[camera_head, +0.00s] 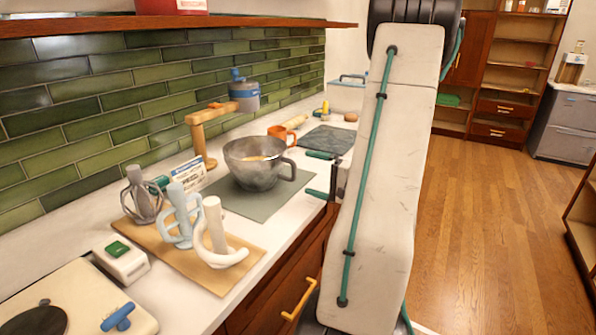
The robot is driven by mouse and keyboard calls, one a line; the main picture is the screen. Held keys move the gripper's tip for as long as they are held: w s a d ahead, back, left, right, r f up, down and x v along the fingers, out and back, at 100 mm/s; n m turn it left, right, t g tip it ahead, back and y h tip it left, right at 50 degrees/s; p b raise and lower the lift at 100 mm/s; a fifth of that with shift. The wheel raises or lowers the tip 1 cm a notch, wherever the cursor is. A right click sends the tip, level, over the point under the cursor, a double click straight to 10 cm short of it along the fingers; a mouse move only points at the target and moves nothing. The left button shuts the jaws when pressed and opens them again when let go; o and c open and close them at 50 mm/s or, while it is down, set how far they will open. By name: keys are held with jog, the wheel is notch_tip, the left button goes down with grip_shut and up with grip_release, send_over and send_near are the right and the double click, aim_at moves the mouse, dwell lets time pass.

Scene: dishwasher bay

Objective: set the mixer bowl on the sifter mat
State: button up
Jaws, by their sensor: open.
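The mixer bowl (254,177) is a mottled grey bowl with a side handle and something yellowish inside. It sits upright on a flat grey-green mat (237,207) on the counter, its handle toward the right. A second, dark grey mat (328,139) lies bare farther back along the counter. I cannot tell from any marking which mat is the sifter mat. My gripper (319,175) is open, its two teal fingers apart and pointing left. It is just right of the bowl's handle with a gap between them, and holds nothing. My arm hides the gripper's base.
A wooden stand (202,138) with a blue-grey canister (245,96) rises behind the bowl. An orange mug (281,135) stands behind it. A wooden board (184,249) with several whisk-like attachments is in front, beside a white box (121,259). A shelf (180,25) overhangs the counter.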

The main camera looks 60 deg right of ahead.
jog(key=w+a+r+n+g+y, duration=0.1)
jog(key=a+r+n+g+y, duration=0.2)
jog(key=a, duration=0.6)
jog(key=w+a+r+n+g+y, duration=0.1)
jog(key=a+n+g+y, duration=0.3)
jog(key=a, duration=0.5)
jog(key=w+a+r+n+g+y, duration=0.15)
jog(key=a+g, duration=0.25)
jog(key=a, duration=0.5)
jog(key=s+a+r+n+g+h, duration=0.3)
jog(key=s+a+n+g+h, duration=0.2)
jog(key=s, duration=0.9)
jog(key=shift+a+r+n+g+h, duration=0.35)
jog(key=shift+a+n+h, duration=1.3)
jog(key=shift+a+h, duration=1.3)
jog(key=shift+a+y, duration=0.4)
